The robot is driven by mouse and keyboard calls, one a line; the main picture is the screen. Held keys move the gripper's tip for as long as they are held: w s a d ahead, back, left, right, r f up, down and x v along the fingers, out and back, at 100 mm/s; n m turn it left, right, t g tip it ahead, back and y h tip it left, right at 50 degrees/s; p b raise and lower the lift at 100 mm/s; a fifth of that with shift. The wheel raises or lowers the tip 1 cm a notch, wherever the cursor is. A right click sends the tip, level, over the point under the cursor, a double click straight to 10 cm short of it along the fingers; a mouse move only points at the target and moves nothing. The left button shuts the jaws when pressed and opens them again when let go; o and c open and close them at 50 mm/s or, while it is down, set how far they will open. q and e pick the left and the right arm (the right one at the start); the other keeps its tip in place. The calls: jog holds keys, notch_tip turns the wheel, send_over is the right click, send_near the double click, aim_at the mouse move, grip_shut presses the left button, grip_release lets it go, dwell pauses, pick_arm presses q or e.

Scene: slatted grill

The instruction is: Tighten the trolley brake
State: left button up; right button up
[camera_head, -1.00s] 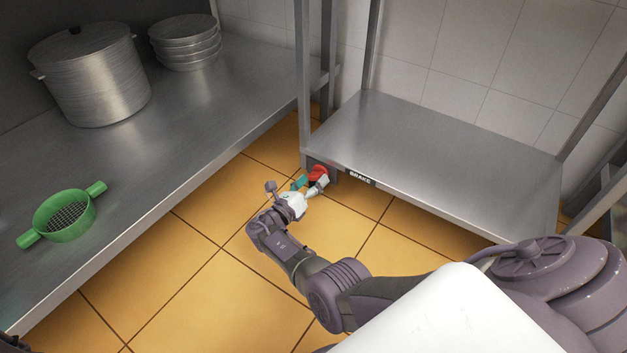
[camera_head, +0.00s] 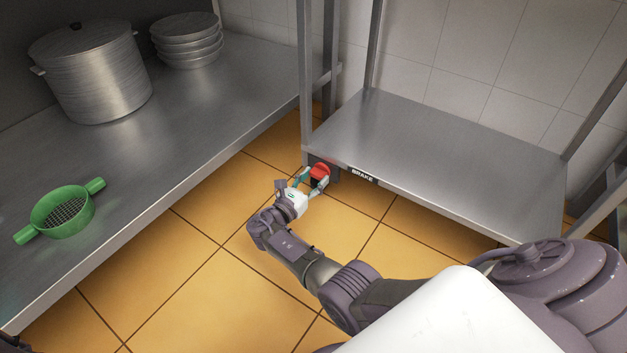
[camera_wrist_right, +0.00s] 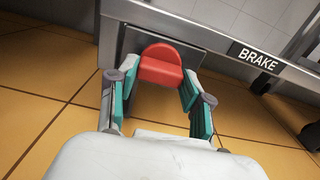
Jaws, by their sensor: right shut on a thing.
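The trolley (camera_head: 440,150) is a steel frame with a low flat shelf. A black label reading BRAKE (camera_head: 364,175) is on its front edge and shows large in the right wrist view (camera_wrist_right: 258,58). A red brake knob (camera_head: 320,171) sits on a dark plate below the shelf's left front corner. The knob also shows in the right wrist view (camera_wrist_right: 161,66). My right gripper (camera_head: 312,182) is shut on this knob, with a teal-padded finger on each side of it (camera_wrist_right: 158,88). My left gripper is not in view.
A steel counter (camera_head: 190,120) on the left holds a large pot (camera_head: 95,75), stacked metal bowls (camera_head: 187,42) and a green two-handled strainer (camera_head: 62,213). The orange tiled floor (camera_head: 190,280) between counter and trolley is clear apart from my right arm.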

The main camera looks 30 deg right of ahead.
jog(key=o, duration=1.2)
jog(key=shift+c, duration=0.2)
